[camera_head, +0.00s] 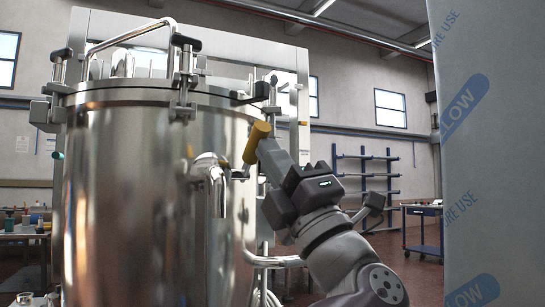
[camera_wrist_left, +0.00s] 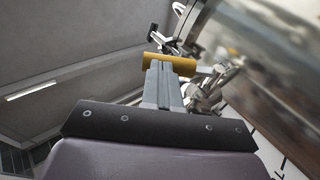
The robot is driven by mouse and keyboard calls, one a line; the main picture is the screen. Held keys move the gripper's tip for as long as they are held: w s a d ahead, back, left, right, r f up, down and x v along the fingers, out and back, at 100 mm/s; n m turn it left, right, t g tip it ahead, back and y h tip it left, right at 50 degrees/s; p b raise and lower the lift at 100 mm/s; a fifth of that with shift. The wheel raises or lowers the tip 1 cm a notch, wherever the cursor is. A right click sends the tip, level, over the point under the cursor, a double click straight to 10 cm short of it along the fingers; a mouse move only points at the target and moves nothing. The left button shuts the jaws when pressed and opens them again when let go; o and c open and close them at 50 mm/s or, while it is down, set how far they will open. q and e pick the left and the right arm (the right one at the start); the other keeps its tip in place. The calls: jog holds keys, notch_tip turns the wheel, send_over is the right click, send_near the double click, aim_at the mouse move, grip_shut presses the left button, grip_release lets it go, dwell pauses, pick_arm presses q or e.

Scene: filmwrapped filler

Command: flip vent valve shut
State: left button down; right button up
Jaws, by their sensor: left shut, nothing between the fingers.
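The steel filler vessel (camera_head: 140,200) fills the left half of the head view. The vent valve shows as a yellow handle (camera_head: 257,142) at the vessel's right side, tilted, beside a bent steel pipe (camera_head: 212,170). My left gripper (camera_head: 268,150) is shut and empty, its fingertips right at the yellow handle. In the left wrist view the yellow handle (camera_wrist_left: 170,65) lies crosswise at the tips of the closed fingers (camera_wrist_left: 163,85). I cannot tell whether they touch it. The valve body is partly hidden behind the fingers. My right gripper is not in view.
A film-wrapped panel (camera_head: 490,150) with blue print stands close at the right edge. A blue rack (camera_head: 365,175) and a cart (camera_head: 423,210) stand farther back. Lid clamps (camera_head: 183,75) rise from the vessel's rim. A workbench (camera_head: 25,232) is at the far left.

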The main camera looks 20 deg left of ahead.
aim_at(260, 118)
pick_arm(q)
jog(key=r+m+h+p, duration=0.1)
jog(key=r+h+p, duration=0.1)
jog(key=p, duration=0.2)
jog(key=w+a+r+m+g+h+p, duration=0.1)
jog(key=r+h+p, duration=0.1)
jog(key=h+p, duration=0.1)
jog(key=w+a+r+m+h+p, duration=0.1)
jog(key=r+h+p, duration=0.1)
jog(key=p, duration=0.4)
jog(key=shift+a+g+h, duration=0.25)
jog(key=shift+g+h, duration=0.05)
jog(key=shift+h, duration=0.1)
jog(key=shift+w+a+r+h+p, duration=0.1)
jog(key=shift+w+a+h+p, duration=0.15)
jog(key=shift+h+p, duration=0.35)
jog(key=shift+w+a+p, duration=0.25)
jog(key=shift+a+p, duration=0.05)
jog(key=shift+p, duration=0.25)
